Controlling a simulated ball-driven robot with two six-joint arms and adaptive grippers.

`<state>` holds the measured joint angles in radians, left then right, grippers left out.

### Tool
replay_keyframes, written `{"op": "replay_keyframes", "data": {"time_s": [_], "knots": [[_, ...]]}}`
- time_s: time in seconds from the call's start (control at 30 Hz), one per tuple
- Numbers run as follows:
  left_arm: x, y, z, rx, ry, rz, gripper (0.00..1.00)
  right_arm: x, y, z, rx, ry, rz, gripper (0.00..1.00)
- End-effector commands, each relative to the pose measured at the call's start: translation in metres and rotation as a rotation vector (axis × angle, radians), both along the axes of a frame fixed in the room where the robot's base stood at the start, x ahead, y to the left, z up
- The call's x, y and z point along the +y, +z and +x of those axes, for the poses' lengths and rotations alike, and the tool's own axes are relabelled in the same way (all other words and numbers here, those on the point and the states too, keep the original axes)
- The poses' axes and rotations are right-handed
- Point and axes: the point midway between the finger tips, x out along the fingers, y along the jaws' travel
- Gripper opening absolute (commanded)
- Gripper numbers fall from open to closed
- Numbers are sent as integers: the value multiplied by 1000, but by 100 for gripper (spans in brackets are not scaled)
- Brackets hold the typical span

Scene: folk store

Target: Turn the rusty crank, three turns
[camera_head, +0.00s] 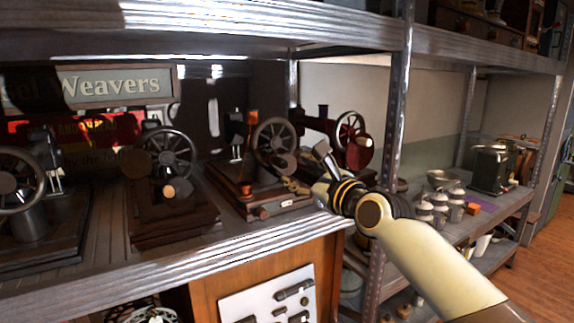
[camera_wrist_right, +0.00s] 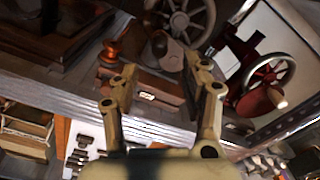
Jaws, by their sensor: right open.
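Several hand-wheel machines stand on the metal shelf. The one nearest my right gripper has a grey spoked wheel (camera_head: 273,137) on a wooden base (camera_head: 262,190), with a brownish crank handle (camera_head: 285,164) low on the wheel's right side. The wheel also shows at the top of the right wrist view (camera_wrist_right: 187,22). I cannot tell which part is rusty. My right gripper (camera_head: 306,170) is open and empty, just right of and in front of this machine. In the right wrist view its fingers (camera_wrist_right: 162,76) are spread before the base and wheel, with no visible grip. My left gripper is not in view.
A dark red machine (camera_head: 358,152) stands behind the gripper. Another wheeled machine (camera_head: 166,155) stands to the left. A metal shelf post (camera_head: 398,110) rises close to my right arm. White jars (camera_head: 440,203) sit on the lower right shelf. The shelf's front edge (camera_head: 200,262) runs below.

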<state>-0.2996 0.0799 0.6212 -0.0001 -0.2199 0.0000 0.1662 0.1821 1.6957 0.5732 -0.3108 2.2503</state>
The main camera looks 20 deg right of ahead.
Motion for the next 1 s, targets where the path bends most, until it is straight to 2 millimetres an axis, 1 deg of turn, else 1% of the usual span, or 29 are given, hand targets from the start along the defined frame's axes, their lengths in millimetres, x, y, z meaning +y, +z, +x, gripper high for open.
{"op": "replay_keyframes", "data": {"time_s": [0.1, 0.43, 0.6, 0.67, 0.8, 0.97, 1.0], "knots": [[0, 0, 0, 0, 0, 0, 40, 2, 1, 15, -1, 0, 2, 46], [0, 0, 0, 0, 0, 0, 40, 8, 1, 55, -1, 0, 1, 46], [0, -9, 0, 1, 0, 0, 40, 11, -1, 75, -1, 0, 1, 46], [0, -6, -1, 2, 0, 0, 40, 10, -1, 73, 1, 0, 0, 46], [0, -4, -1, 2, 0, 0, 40, 11, 1, 75, 0, 0, -1, 46], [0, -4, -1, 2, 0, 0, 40, 11, 0, 76, 0, 0, -1, 46], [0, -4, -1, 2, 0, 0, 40, 11, 0, 76, 0, 0, -1, 44]]}}
